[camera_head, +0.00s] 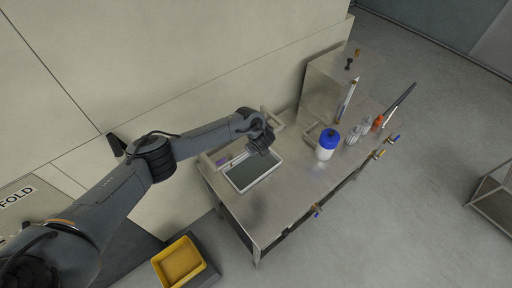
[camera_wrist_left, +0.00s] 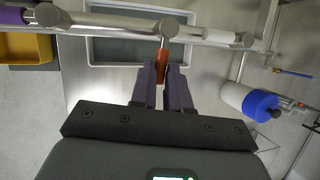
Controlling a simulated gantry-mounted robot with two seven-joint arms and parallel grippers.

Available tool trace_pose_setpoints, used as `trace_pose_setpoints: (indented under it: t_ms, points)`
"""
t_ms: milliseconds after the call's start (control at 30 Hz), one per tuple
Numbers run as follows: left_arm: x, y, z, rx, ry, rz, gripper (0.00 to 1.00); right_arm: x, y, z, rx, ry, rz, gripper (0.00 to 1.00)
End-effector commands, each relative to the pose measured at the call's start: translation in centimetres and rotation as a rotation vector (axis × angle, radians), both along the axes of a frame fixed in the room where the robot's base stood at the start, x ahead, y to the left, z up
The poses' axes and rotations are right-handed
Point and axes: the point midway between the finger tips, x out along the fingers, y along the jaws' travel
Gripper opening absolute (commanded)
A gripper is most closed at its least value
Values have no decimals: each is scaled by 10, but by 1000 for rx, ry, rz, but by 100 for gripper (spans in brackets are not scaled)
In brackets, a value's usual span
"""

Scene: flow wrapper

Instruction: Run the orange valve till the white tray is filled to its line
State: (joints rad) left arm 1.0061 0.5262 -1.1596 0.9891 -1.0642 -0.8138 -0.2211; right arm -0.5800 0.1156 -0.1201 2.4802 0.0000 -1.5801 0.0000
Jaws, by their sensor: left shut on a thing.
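The white tray (camera_head: 263,181) lies on the metal table, its inside dark grey. It also shows in the left wrist view (camera_wrist_left: 115,66), partly behind the pipe. I cannot make out a fill line or liquid level. The orange valve handle (camera_wrist_left: 164,57) stands out from a silver fitting on the pipe (camera_wrist_left: 110,22) that crosses above the tray. My left gripper (camera_wrist_left: 163,72) is shut on the orange handle, one dark finger on each side. In the head view my left gripper (camera_head: 262,141) is over the tray's far right part and hides the valve. My right gripper is not in view.
A white bottle with a blue cap (camera_head: 326,145) stands right of the tray. Several small bottles and tools are farther right. A metal box (camera_head: 322,90) stands at the back; a yellow bin (camera_head: 180,262) is lower left.

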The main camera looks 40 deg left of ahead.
Motion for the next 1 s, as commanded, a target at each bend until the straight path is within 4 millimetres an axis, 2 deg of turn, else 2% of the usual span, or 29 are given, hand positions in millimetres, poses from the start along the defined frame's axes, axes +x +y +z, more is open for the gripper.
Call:
trace_pose_setpoints:
  t_ms: [533,567,700,1000]
  points:
    - [1,0,0,1,-2,25,0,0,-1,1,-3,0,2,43]
    - [1,0,0,1,-2,25,20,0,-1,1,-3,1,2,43]
    - [2,0,0,1,-1,24,41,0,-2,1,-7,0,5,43]
    - [1,-1,1,0,-1,23,41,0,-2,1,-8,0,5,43]
